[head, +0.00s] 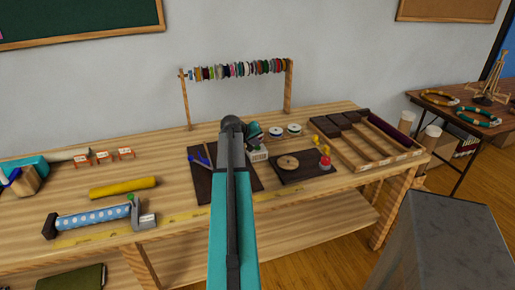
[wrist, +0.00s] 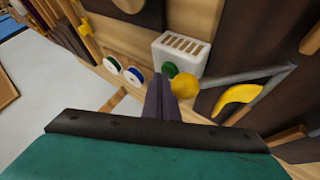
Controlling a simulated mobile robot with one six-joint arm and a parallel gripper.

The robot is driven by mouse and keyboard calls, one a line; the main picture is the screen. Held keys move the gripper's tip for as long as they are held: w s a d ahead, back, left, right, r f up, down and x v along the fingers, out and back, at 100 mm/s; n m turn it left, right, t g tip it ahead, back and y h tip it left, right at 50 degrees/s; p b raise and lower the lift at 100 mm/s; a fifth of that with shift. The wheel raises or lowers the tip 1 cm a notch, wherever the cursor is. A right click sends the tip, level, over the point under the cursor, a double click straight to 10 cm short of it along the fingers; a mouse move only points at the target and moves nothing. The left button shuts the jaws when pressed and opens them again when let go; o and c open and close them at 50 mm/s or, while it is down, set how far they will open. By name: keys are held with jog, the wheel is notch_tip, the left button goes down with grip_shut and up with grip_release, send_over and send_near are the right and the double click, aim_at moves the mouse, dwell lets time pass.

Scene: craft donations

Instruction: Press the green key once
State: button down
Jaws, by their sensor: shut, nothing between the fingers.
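A rounded green piece, which looks like the green key (head: 253,131), sits just right of my gripper's end in the head view. In the wrist view the green key (wrist: 170,69) shows beyond my fingertips, between a white slotted box (wrist: 180,48) and a round yellow piece (wrist: 185,87). My gripper (wrist: 163,84) is shut and empty, its fingertips close to the green and yellow pieces in the picture. I cannot tell whether they touch. In the head view my arm hides part of this area, and the white box (head: 258,154) shows beside it.
Two spools (head: 284,130) lie right of the green piece. A dark mat (head: 315,166) carries a wooden disc and a red and yellow piece. A divided wooden tray (head: 365,143) is at the right. A rack of thread spools (head: 238,69) stands behind. A yellow roll (head: 123,188) lies left.

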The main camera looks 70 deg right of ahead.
aim_at(256, 148)
jog(key=shift+f, duration=0.2)
jog(key=shift+r, duration=0.1)
dwell(0.5)
jog(key=shift+r+p, duration=0.35)
jog(key=shift+r, duration=0.45)
jog(key=shift+r+p, duration=1.3)
jog(key=shift+r, duration=1.2)
